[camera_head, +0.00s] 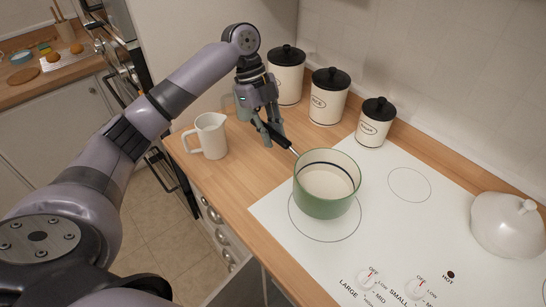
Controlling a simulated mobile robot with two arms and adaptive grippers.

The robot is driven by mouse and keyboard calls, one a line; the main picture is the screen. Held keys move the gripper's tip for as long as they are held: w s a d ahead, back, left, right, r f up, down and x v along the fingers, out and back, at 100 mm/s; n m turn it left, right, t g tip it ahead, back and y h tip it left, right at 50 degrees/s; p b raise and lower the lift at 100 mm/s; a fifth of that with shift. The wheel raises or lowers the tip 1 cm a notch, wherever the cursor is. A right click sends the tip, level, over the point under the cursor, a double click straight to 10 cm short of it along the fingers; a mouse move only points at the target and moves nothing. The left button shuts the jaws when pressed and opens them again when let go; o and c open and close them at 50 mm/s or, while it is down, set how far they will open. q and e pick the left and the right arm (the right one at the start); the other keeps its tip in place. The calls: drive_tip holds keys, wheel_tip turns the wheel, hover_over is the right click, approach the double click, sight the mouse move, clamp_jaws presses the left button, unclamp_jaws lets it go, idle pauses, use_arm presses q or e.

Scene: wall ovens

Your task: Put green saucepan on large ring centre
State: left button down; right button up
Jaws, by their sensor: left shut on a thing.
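The green saucepan (320,207), pale inside with a black handle, is upright over the large ring (324,236) on the white hob. Its body covers the back part of the ring, and the ring's front arc shows below it. I cannot tell whether the pan's base touches the hob. My left gripper (268,139) is shut on the saucepan's handle, behind and left of the pan. My right gripper is not in view.
A white jug (207,137) stands on the wooden worktop left of the gripper. Three lidded canisters (328,100) line the wall behind. The smaller ring (409,184) is empty. A white lidded pot (507,226) stands at the right, and control knobs (370,281) are at the front.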

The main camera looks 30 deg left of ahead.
use_arm(q)
wheel_tip(320, 180, down, 9)
drive_tip(key=shift+f+p, duration=0.1)
drive_tip(key=shift+p, duration=0.75)
drive_tip(key=c, duration=1.5)
unclamp_jaws()
drive_tip(key=shift+s, duration=0.1)
drive_tip(key=shift+o, duration=0.2)
drive_tip(key=b+v, duration=0.2)
drive_tip(key=v, duration=0.9)
drive_tip(key=shift+b, duration=0.35)
drive_tip(key=shift+a+r, duration=0.25)
drive_tip(key=shift+r, duration=0.3)
